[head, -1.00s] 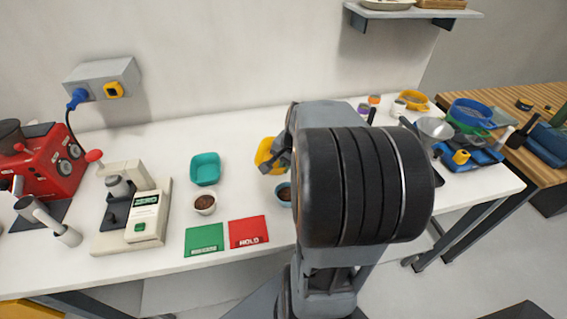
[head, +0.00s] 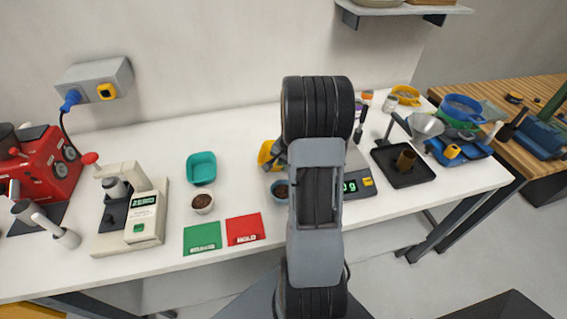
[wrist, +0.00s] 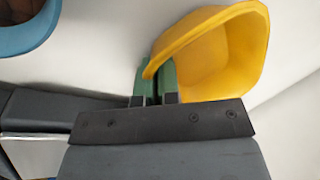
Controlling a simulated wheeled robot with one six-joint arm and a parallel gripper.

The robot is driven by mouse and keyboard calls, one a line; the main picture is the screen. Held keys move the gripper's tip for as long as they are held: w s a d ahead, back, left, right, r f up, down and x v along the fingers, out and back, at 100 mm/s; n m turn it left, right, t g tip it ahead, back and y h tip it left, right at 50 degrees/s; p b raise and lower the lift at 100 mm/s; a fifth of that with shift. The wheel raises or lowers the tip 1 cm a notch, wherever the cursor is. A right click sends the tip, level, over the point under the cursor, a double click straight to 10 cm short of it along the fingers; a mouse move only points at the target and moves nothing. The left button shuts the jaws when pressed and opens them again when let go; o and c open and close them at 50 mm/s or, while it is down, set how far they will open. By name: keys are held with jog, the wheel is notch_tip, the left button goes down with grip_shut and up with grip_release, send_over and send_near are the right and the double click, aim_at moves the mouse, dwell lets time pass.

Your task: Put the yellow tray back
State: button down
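The yellow tray (head: 265,154) is at the back middle of the white table, partly hidden behind my arm. In the wrist view the tray (wrist: 232,50) fills the upper right, its open side facing the camera. My gripper (wrist: 156,78) has its two green fingertips close together at the tray's near rim, with the wall between them. In the head view my gripper (head: 279,156) shows only in part beside my arm, at the tray's right side. I cannot tell whether the tray touches the table.
A teal tray (head: 201,167) stands to the left, with a white cup of brown grounds (head: 202,203) before it. A blue bowl (head: 280,190) sits close by the gripper. Green (head: 202,238) and red (head: 245,229) mats lie in front. A scale (head: 358,186) and black tray (head: 404,170) stand right.

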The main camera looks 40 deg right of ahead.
jog(key=shift+f, duration=0.2)
jog(key=shift+f, duration=0.1)
jog(key=c, duration=1.3)
grip_release()
jog(key=shift+c, duration=0.2)
jog(key=a+v, duration=0.1)
jog(key=v, duration=1.1)
jog(key=s+a+r+n, duration=0.2)
jog(key=s+a+n, duration=0.1)
jog(key=a, duration=0.4)
jog(key=s+a+r+n, duration=0.2)
jog(key=s+a+n, duration=0.1)
jog(key=a+n, duration=0.3)
jog(key=s+a+r+n+t, duration=0.1)
jog(key=s+a+r+n, duration=0.1)
jog(key=a, duration=0.8)
jog(key=shift+s+a+r+n+h, duration=0.25)
jog(key=shift+s+n+h, duration=0.2)
jog(key=shift+n, duration=0.95)
